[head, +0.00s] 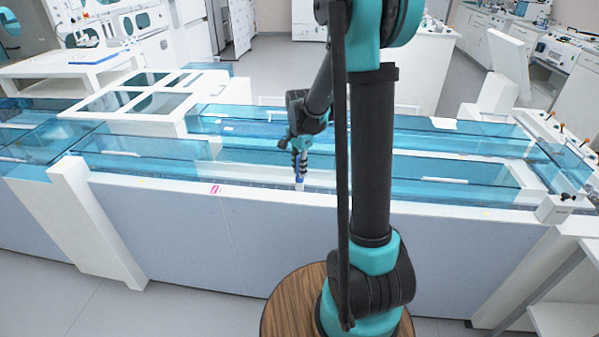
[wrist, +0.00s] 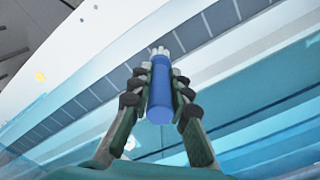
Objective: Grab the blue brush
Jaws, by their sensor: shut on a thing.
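The blue brush (wrist: 160,92) is in the wrist view, a blue cylinder with a whitish tip at its far end. My gripper (wrist: 160,88) is shut on it, with a dark finger pressed to each side. In the head view my gripper (head: 299,160) hangs above the near side of the tank, close to the white front ledge. The brush (head: 299,178) shows there as a small blue and white piece below the fingers. I cannot tell whether its tip touches anything.
The long tank has clear blue walls (head: 450,165) and a white front rim (head: 250,192). A white post (head: 90,215) stands at its left front. Small knobs (head: 560,128) stand at the right end. A wooden round top (head: 290,305) is at the bottom.

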